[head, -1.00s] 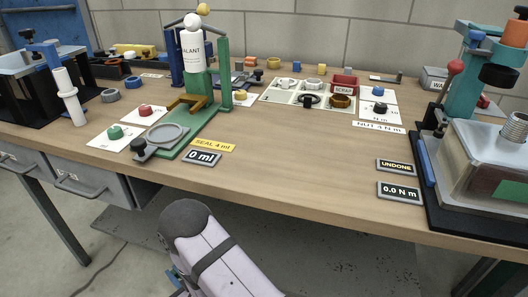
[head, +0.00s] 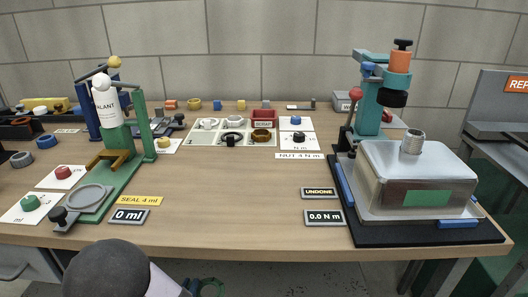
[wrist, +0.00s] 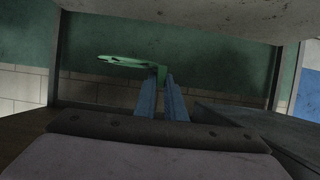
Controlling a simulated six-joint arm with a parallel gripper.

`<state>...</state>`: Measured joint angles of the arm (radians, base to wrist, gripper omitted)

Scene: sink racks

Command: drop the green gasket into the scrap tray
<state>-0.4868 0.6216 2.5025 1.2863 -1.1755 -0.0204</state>
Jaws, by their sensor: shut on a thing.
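The green gasket (wrist: 124,62) is a thin ring, seen nearly edge-on in the wrist view. My gripper (wrist: 160,78) is shut on one side of it, and the ring sticks out to the left of the fingers. In the head view, part of the gasket (head: 211,285) shows at the bottom edge beside my arm, in front of and below the bench edge. The scrap tray (head: 263,115) is a small red bin labelled SCRAP at the back middle of the bench, well away from my gripper. Its inside cannot be made out.
A white sorting tray (head: 219,137) with rings stands in front of the scrap tray. The sealant press (head: 115,180) is at left, and a fixture with a metal box (head: 415,175) is at right. The middle of the wooden bench (head: 228,178) is clear.

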